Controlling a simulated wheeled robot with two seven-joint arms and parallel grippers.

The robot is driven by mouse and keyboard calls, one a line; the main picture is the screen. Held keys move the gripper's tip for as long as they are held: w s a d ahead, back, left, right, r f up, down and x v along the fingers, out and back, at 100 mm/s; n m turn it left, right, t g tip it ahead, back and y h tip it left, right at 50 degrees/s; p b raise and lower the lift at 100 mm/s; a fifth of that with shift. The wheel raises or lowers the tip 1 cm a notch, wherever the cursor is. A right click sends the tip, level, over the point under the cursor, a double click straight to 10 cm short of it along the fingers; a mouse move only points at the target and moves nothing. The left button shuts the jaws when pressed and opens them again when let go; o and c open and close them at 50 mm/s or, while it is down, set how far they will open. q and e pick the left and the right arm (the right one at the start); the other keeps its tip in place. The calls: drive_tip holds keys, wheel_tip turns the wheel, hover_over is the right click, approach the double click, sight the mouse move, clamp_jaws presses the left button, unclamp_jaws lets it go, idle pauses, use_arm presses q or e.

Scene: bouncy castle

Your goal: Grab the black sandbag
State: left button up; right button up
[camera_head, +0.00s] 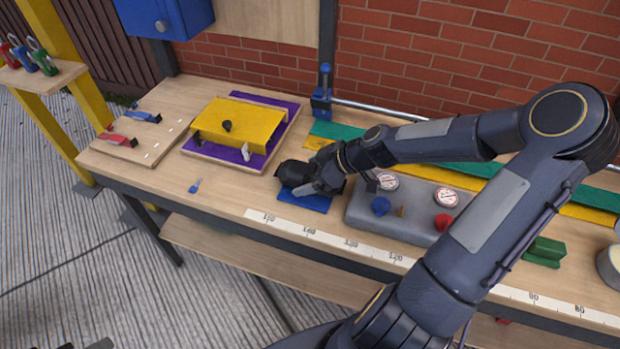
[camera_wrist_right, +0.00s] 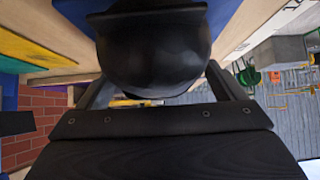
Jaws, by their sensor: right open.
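The black sandbag (camera_head: 291,172) sits at the blue pad (camera_head: 308,201) on the workbench, partly hidden by my right gripper. My right gripper (camera_head: 308,182) reaches in from the right, low over the pad and right at the bag. In the right wrist view the dark rounded sandbag (camera_wrist_right: 152,58) lies between the two fingers of the open right gripper (camera_wrist_right: 155,84). Whether either finger touches the bag is unclear. My left gripper is not in view.
A yellow block on a purple board (camera_head: 283,127) stands to the left. A grey panel (camera_head: 370,214) with knobs and gauges lies close on the right, under my arm. A white measuring strip (camera_head: 330,240) runs along the front edge. A brick wall (camera_head: 430,55) stands behind.

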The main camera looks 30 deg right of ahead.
drive_tip(key=c, duration=1.7)
drive_tip(key=shift+w, duration=0.1)
drive_tip(key=shift+c, duration=0.3)
